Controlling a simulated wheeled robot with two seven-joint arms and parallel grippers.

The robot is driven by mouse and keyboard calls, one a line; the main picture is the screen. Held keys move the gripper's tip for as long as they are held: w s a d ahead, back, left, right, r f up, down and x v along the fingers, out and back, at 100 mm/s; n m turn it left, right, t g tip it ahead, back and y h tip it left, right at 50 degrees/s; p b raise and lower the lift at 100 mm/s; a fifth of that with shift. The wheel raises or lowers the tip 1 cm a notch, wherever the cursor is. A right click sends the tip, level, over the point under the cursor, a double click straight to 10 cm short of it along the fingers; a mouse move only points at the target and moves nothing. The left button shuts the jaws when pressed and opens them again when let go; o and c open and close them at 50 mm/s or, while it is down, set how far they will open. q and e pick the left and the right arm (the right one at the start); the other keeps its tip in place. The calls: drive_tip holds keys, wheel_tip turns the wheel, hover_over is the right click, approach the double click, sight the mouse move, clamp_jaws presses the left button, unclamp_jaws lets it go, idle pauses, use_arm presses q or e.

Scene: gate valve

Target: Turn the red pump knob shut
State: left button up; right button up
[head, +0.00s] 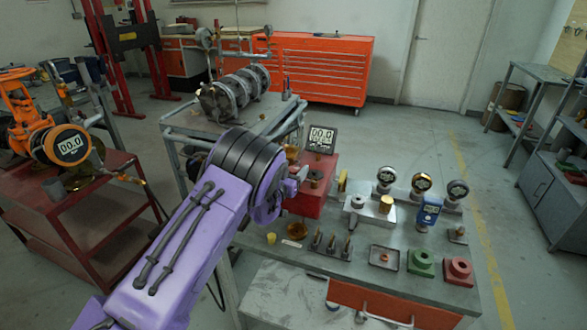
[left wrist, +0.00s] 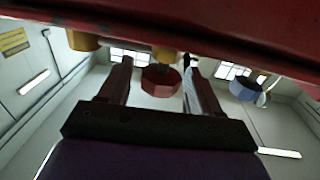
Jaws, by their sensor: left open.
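The red pump body (head: 318,196) stands on the workbench, with a display reading 00.0 behind it. In the left wrist view, a dark red faceted knob (left wrist: 160,83) shows between the two fingers of my left gripper (left wrist: 157,66). The fingers are apart, one on each side of the knob, with visible gaps; I see no contact. In the head view my purple left arm reaches the pump's left side, and the gripper (head: 298,174) is mostly hidden by its own wrist. I cannot make out the red knob in that view. My right gripper is out of view.
The grey workbench (head: 340,262) holds gauges, upright bolts, a small tray (head: 384,258), a green block (head: 420,263) and a red block (head: 459,271). A red cart (head: 75,212) with an orange valve (head: 30,125) stands at left.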

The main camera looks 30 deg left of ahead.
use_arm(q)
drive_tip(key=c, duration=1)
drive_tip(key=shift+o, duration=0.2)
drive_tip(key=shift+f, duration=0.1)
drive_tip(key=m+h+b, duration=0.1)
drive_tip(key=m+h, duration=0.1)
drive_tip(key=h, duration=0.2)
drive_tip(key=m+h+b, duration=0.2)
drive_tip(key=m+h, duration=0.1)
drive_tip(key=h, duration=0.1)
drive_tip(key=shift+a+f+g, duration=0.1)
drive_tip(key=shift+f+g, duration=0.05)
drive_tip(key=shift+g, duration=0.25)
drive_tip(key=m+g+h+b, duration=0.1)
drive_tip(key=m+h+b, duration=0.1)
drive_tip(key=m+g+h+b, duration=0.1)
drive_tip(key=m+h, duration=0.1)
drive_tip(key=h, duration=0.1)
drive_tip(key=shift+g+h+b, duration=0.3)
drive_tip(key=shift+g+b, duration=0.1)
drive_tip(key=shift+m+g+h+b, duration=0.5)
drive_tip(key=shift+m+h+b, duration=0.1)
drive_tip(key=shift+m, duration=0.1)
drive_tip(key=shift+r+h, duration=0.2)
drive_tip(key=shift+h, duration=0.1)
drive_tip(key=shift+g, duration=0.3)
